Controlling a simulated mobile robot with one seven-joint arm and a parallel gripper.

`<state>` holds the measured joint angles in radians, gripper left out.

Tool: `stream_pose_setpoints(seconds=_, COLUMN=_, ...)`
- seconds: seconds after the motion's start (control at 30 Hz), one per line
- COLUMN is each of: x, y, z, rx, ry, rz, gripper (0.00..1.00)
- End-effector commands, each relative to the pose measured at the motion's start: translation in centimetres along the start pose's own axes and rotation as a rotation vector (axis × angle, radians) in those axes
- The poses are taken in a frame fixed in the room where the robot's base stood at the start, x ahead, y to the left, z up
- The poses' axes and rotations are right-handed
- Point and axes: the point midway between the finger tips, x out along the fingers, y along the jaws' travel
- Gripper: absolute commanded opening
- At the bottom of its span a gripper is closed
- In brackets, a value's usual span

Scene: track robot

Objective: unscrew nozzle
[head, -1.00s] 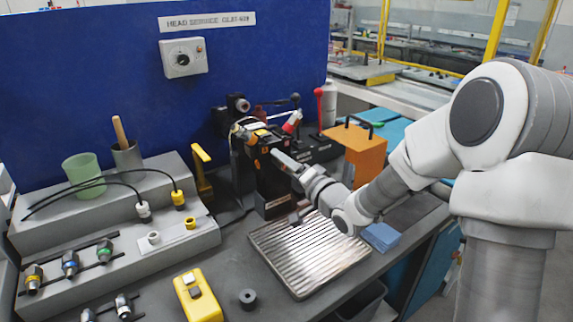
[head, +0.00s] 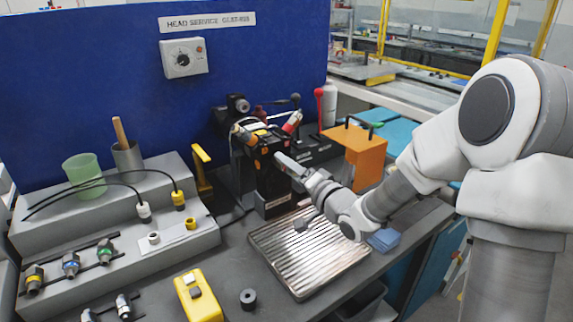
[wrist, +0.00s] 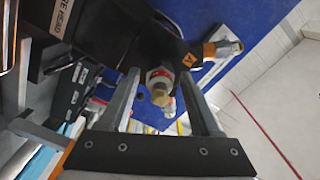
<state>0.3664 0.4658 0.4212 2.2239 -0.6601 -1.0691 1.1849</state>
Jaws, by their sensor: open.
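The black service head (head: 272,182) stands at the back of the bench, behind the ribbed tray. In the wrist view a nozzle (wrist: 160,95) with a brass-coloured tip and a pale collar with a red band points toward the camera from the head's dark body (wrist: 120,35). My gripper (wrist: 159,82) is open, with one finger on each side of the nozzle. I cannot tell whether either finger touches it. In the head view my gripper (head: 284,163) is at the front right of the head, and the nozzle between its fingers is hidden there.
A ribbed metal tray (head: 305,262) lies below my wrist. An orange block (head: 365,155) stands close behind my forearm. On the left, a grey stepped rack (head: 150,262) holds colour-banded nozzles (head: 71,264), cables and cups. A yellow device (head: 198,296) and a dark ring (head: 248,298) lie in front.

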Motion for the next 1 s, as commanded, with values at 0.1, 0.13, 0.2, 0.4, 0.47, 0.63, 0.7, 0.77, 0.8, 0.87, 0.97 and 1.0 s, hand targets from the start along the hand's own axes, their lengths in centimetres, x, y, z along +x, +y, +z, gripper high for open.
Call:
stream_pose_setpoints(seconds=0.1, x=0.03, y=-0.03, z=-0.03, rx=0.0, ry=0.0, rz=0.0, gripper=0.64)
stream_pose_setpoints(seconds=0.13, x=0.05, y=-0.05, z=-0.04, rx=0.0, ry=0.0, rz=0.0, gripper=0.64)
stream_pose_setpoints(seconds=0.2, x=0.06, y=-0.02, z=-0.02, rx=0.0, ry=0.0, rz=0.0, gripper=0.64)
stream_pose_setpoints(seconds=0.4, x=0.06, y=-0.08, z=-0.06, rx=0.009, ry=0.0, rz=0.0, gripper=0.64)
stream_pose_setpoints(seconds=0.47, x=0.06, y=-0.17, z=-0.13, rx=0.029, ry=0.0, rz=0.001, gripper=0.64)
stream_pose_setpoints(seconds=0.63, x=0.04, y=-0.22, z=-0.2, rx=0.113, ry=0.001, rz=0.002, gripper=0.64)
stream_pose_setpoints(seconds=0.7, x=0.05, y=-0.22, z=-0.2, rx=0.149, ry=0.001, rz=0.002, gripper=0.64)
stream_pose_setpoints(seconds=0.77, x=0.06, y=-0.22, z=-0.16, rx=0.181, ry=0.0, rz=0.002, gripper=0.64)
stream_pose_setpoints(seconds=0.8, x=0.06, y=-0.24, z=-0.16, rx=0.202, ry=0.0, rz=0.001, gripper=0.64)
stream_pose_setpoints(seconds=0.87, x=0.06, y=-0.27, z=-0.18, rx=0.232, ry=0.001, rz=0.001, gripper=0.64)
stream_pose_setpoints(seconds=0.97, x=0.04, y=-0.21, z=-0.21, rx=0.285, ry=0.001, rz=0.001, gripper=0.64)
stream_pose_setpoints(seconds=1.0, x=0.04, y=-0.22, z=-0.21, rx=0.306, ry=0.001, rz=0.001, gripper=0.64)
